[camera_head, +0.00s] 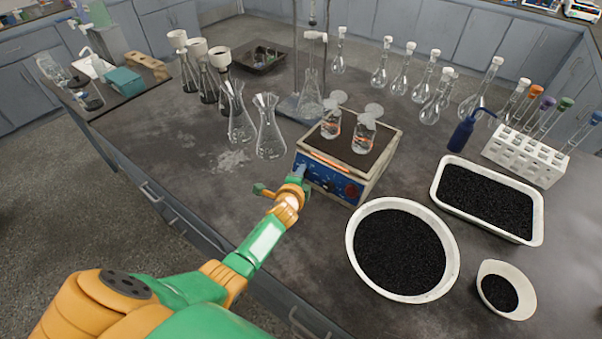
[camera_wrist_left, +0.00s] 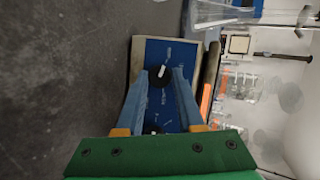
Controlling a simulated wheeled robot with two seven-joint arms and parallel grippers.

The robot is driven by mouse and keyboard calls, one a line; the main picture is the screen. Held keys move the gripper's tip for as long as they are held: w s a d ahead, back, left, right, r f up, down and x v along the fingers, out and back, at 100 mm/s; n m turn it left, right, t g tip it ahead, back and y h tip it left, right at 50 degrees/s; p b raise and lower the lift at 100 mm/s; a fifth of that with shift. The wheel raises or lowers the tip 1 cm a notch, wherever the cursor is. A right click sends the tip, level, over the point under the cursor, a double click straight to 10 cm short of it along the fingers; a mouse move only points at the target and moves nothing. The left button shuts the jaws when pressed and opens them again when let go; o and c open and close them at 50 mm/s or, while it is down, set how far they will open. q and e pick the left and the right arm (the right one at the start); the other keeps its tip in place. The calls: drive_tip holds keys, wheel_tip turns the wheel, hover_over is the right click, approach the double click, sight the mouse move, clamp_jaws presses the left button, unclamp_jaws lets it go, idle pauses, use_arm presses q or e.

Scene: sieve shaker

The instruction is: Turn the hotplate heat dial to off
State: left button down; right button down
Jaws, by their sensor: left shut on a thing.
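The hotplate (camera_head: 373,176) stands on the bench with a blue front panel (camera_head: 325,181). My left gripper (camera_head: 301,172) reaches the left end of this panel. In the left wrist view its two blue fingers (camera_wrist_left: 163,77) are closed on a black dial (camera_wrist_left: 160,74) with a white mark. A second dark knob (camera_wrist_left: 153,130) shows lower between the fingers, partly hidden by the gripper. A reddish knob (camera_head: 351,190) is at the panel's right end. I cannot read the panel's labels. My right gripper is not in view.
Two lidded beakers (camera_head: 363,135) stand on the hotplate top. Two empty flasks (camera_head: 269,128) are close behind my left gripper. A round bowl (camera_head: 352,256) of black grains and a white tray (camera_head: 440,183) are to the right. The bench's front edge runs under my arm.

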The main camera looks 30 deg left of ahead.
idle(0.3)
use_arm(q)
drive_tip(key=c, duration=0.5)
unclamp_jaws()
drive_tip(key=shift+s+d+r+p, duration=0.1)
drive_tip(key=shift+s+r+p, duration=0.15)
drive_tip(key=shift+s+p, duration=0.15)
drive_tip(key=p+v, duration=0.2)
drive_tip(key=v, duration=0.4)
